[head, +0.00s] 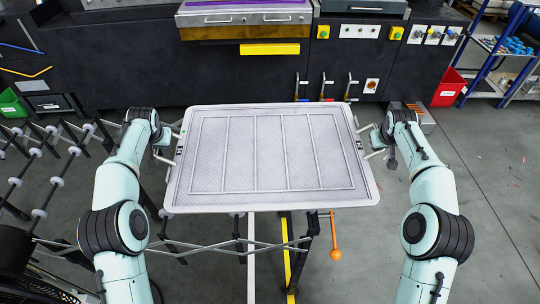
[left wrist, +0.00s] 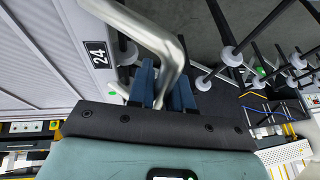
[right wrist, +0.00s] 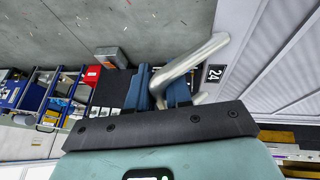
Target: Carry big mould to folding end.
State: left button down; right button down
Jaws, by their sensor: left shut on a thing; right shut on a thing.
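The big mould (head: 270,197) is a wide, pale grey rectangular plate with a ribbed, textured face. It is held between my two arms, in front of the dark machine. My left gripper (head: 163,143) is shut on the metal handle at the mould's left side; the bent handle (left wrist: 160,40) and blue fingers show in the left wrist view. My right gripper (head: 378,141) is shut on the handle at the right side; that handle (right wrist: 195,65) shows in the right wrist view. A label reading 24 (left wrist: 98,54) is beside the handle. The fingertips are partly hidden behind the handles.
A folding roller conveyor (head: 60,160) with a lattice frame stands at the left and reaches beneath the mould. An orange-ended lever (head: 335,252) hangs below the mould. The dark machine (head: 130,60) spans the back.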

pick_arm(q)
jog(key=shift+w+f, duration=0.15)
jog(key=shift+f, duration=0.1)
pick_arm(e)
jog(key=shift+w+f, duration=0.15)
jog(key=shift+f, duration=0.1)
pick_arm(q)
jog(key=c, duration=1.3)
grip_release()
jog(key=shift+f, duration=0.45)
jog(key=shift+c, duration=0.2)
pick_arm(e)
jog(key=c, duration=1.3)
grip_release()
jog(key=shift+f, duration=0.45)
jog(key=shift+c, duration=0.2)
pick_arm(q)
jog(key=o, duration=0.3)
jog(key=shift+s, duration=0.2)
pick_arm(e)
jog(key=o, duration=0.3)
jog(key=shift+s, duration=0.2)
pick_arm(q)
jog(key=shift+s, duration=0.1)
pick_arm(e)
jog(key=shift+s, duration=0.1)
